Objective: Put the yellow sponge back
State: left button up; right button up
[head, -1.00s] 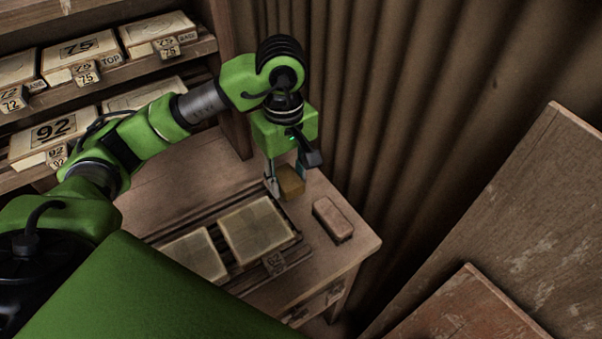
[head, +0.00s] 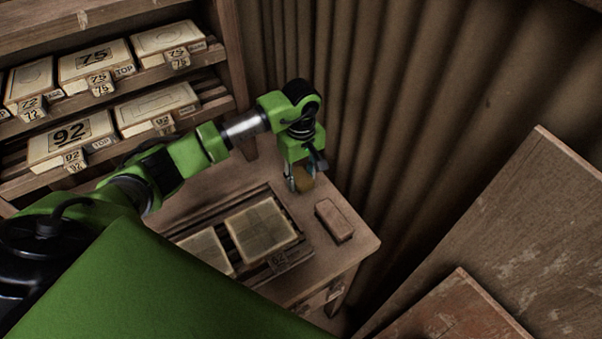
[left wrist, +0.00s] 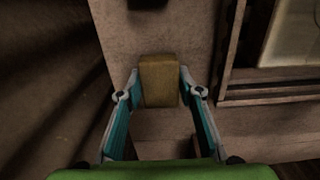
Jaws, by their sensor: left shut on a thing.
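The yellow sponge (head: 304,180) is a small dull yellow-brown block at the back right of the wooden table, near the corrugated wall. My left gripper (head: 302,183) points down and is shut on it. In the left wrist view the sponge (left wrist: 160,80) sits between the fingertips, over the bare tabletop. I cannot tell whether its underside touches the table. My right gripper is not in view.
A reddish-brown brick-like block (head: 334,220) lies on the table just right of the sponge. A wooden rack (head: 287,256) with tiles is at the front left. Shelves (head: 208,92) with numbered boxes stand behind. Boards (head: 500,230) lean at the right.

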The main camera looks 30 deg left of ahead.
aim_at(301, 176)
pick_arm(q)
jog(key=shift+f+b, duration=0.2)
jog(key=shift+b, duration=0.1)
jog(key=o, duration=1.2)
jog(key=shift+r, duration=0.1)
jog(key=shift+r+p, duration=0.15)
jog(key=shift+p, duration=0.15)
jog(key=shift+r, duration=0.3)
notch_tip(301, 176, up, 11)
jog(key=b, duration=0.2)
jog(key=shift+r+b, duration=0.2)
jog(key=shift+b, duration=0.2)
